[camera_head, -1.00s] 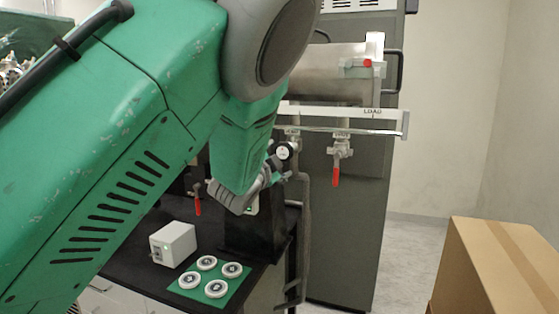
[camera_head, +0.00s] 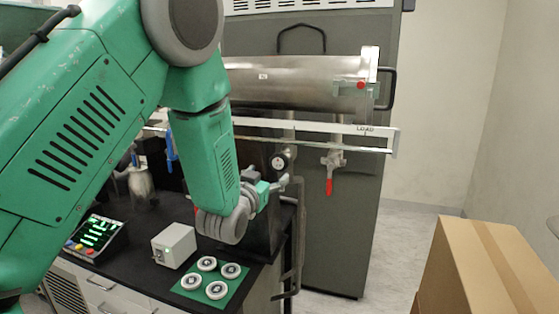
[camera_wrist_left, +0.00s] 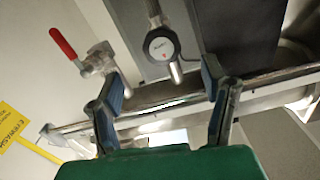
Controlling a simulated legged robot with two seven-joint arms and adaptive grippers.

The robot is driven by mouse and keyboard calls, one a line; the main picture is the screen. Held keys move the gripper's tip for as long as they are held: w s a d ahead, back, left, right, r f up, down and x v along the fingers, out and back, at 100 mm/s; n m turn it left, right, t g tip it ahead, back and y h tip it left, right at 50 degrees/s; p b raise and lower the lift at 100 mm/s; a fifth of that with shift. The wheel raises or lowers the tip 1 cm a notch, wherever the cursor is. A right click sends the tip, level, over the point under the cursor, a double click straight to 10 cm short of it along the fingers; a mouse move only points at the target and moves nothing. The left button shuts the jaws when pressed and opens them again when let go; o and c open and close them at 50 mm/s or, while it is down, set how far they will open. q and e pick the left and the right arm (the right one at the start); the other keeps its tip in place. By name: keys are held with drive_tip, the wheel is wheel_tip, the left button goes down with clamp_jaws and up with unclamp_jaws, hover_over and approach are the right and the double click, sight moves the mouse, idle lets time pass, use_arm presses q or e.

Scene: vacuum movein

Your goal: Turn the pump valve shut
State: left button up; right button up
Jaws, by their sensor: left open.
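A valve with a red lever (camera_head: 329,186) hangs under the steel chamber in the head view, its lever pointing down. A red-levered valve (camera_wrist_left: 66,46) also shows at upper left in the wrist view, beside a round gauge (camera_wrist_left: 160,44). No readable label marks either as the pump valve. My left gripper (camera_head: 278,186) is left of the hanging valve and just below the gauge (camera_head: 279,162). In the wrist view its fingers (camera_wrist_left: 166,95) are apart with nothing held between them. My right gripper is out of view.
The steel chamber (camera_head: 290,78) and a rail marked LOAD (camera_head: 350,127) are above the valve. A grey box (camera_head: 174,246), a green mat (camera_head: 240,290) with white discs and a control panel (camera_head: 93,236) are on the black bench. A cardboard box (camera_head: 480,270) stands at right.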

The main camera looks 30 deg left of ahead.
sight(278, 165)
use_arm(q)
drive_tip(key=p+x, duration=0.1)
drive_tip(key=x, duration=0.6)
drive_tip(key=shift+w+a+p, duration=0.2)
drive_tip(key=shift+w+p, duration=0.15)
drive_tip(key=shift+w+a, duration=0.2)
drive_tip(key=shift+w, duration=0.35)
drive_tip(key=shift+d, duration=0.1)
drive_tip(key=c, duration=1.2)
